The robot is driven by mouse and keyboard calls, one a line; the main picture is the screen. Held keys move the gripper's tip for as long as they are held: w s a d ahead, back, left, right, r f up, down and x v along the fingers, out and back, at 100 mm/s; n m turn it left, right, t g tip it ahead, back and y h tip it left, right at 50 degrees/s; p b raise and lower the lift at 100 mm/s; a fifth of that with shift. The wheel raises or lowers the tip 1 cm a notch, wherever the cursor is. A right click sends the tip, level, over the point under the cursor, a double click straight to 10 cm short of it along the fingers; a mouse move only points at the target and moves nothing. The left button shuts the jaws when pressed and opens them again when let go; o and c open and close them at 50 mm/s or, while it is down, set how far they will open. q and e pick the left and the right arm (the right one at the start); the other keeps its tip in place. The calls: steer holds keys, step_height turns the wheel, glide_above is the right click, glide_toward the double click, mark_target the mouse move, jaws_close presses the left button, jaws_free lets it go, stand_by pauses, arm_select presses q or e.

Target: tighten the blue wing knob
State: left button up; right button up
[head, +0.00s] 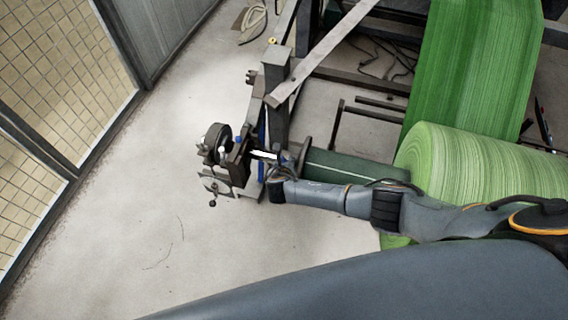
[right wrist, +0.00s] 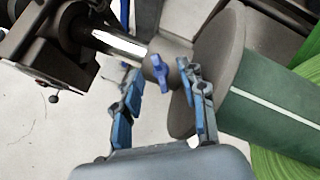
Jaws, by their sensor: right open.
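The blue wing knob (right wrist: 160,73) sits on a dark collar on the shaft in the right wrist view, beside the round flange (right wrist: 208,68) of the green roll core (right wrist: 275,112). My right gripper (right wrist: 158,76) is open, with one blue-padded finger on either side of the knob. Gaps show between the knob and both fingers, so neither appears to touch it. In the head view my right arm reaches in from the right, and its gripper (head: 274,172) is at the shaft end; I cannot make out the knob clearly there. My left gripper is not in view.
A large green fabric roll (head: 482,165) lies to the right, with a green web (head: 470,70) rising behind it. A dark shaft support with a handwheel (head: 215,143) stands left of my gripper. Mesh fencing (head: 60,75) is at far left. The floor between is clear.

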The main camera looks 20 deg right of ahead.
steer(key=shift+b+x, duration=0.4)
steer(key=shift+x, duration=0.9)
jaws_close()
